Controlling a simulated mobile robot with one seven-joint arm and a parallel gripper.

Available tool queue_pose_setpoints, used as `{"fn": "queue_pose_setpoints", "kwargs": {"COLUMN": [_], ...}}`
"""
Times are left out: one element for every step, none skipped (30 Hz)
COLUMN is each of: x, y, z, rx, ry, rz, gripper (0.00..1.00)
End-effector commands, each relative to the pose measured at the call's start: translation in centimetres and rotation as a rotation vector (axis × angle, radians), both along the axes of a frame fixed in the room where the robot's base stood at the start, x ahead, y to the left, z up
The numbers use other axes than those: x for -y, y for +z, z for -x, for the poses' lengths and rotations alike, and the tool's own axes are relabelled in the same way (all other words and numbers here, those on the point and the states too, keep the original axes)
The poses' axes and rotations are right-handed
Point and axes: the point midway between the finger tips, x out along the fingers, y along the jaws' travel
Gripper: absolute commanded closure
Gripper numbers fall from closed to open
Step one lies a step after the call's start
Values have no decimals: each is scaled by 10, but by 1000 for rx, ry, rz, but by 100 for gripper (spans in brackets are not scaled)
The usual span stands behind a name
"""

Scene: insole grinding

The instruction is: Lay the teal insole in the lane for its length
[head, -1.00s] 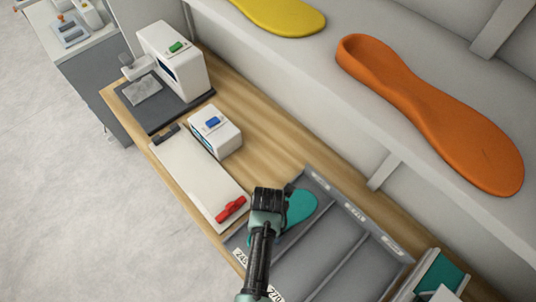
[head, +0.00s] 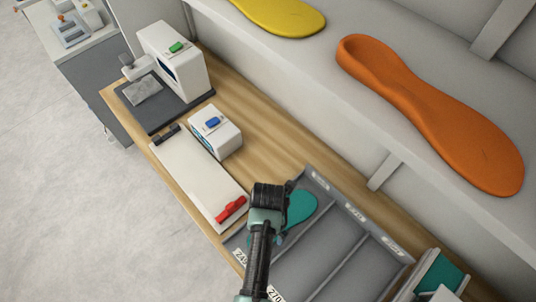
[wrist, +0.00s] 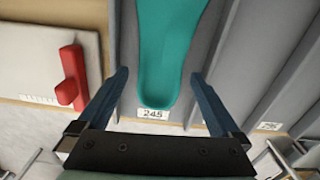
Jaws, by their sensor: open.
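The teal insole (head: 302,207) lies lengthwise in the leftmost lane of the grey lane tray (head: 335,268), and part of it is hidden behind my gripper in the head view. In the wrist view the insole (wrist: 170,50) has its rounded end just above the label 245 (wrist: 153,114). My gripper (wrist: 165,85) is open, with one finger on each side of the insole's near end and gaps between. In the head view my gripper (head: 272,228) is over the same lane. Whether the fingers touch the tray is hidden.
A white measuring board (head: 195,178) with a red slider (head: 231,209) lies left of the tray. A white box with a blue button (head: 215,132) stands behind it. Orange (head: 430,115) and yellow (head: 283,16) insoles lie on the shelf above. The other lanes look empty.

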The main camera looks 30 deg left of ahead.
Motion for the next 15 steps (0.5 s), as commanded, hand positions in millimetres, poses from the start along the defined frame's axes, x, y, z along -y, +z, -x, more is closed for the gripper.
{"fn": "queue_pose_setpoints", "kwargs": {"x": [0, 0, 0, 0, 0, 0, 0, 0, 0, 0, 0, 0, 0, 0, 0], "y": [9, 15, 23, 29, 35, 43, 49, 55, 62, 68, 72, 78, 83, 86, 90], "z": [0, 0, -1, -1, -1, 0, -1, -1, -1, -1, 0, -1, -1, -1, -1], "rx": [3, 3, 5, 4, 3, 3, 6, 4, 4, 4, 3, 3, 3, 2, 2], "ry": [-1, -1, -1, -1, -1, -1, -1, -1, -1, -1, -1, -1, -1, -1, -1], "rz": [-1, -1, -2, -1, -1, -1, -1, -1, -1, -1, -1, -1, -1, 0, 0], "gripper": [0, 0, 0, 0, 0, 0, 0, 0, 0, 0, 0, 0, 0, 0, 0]}}
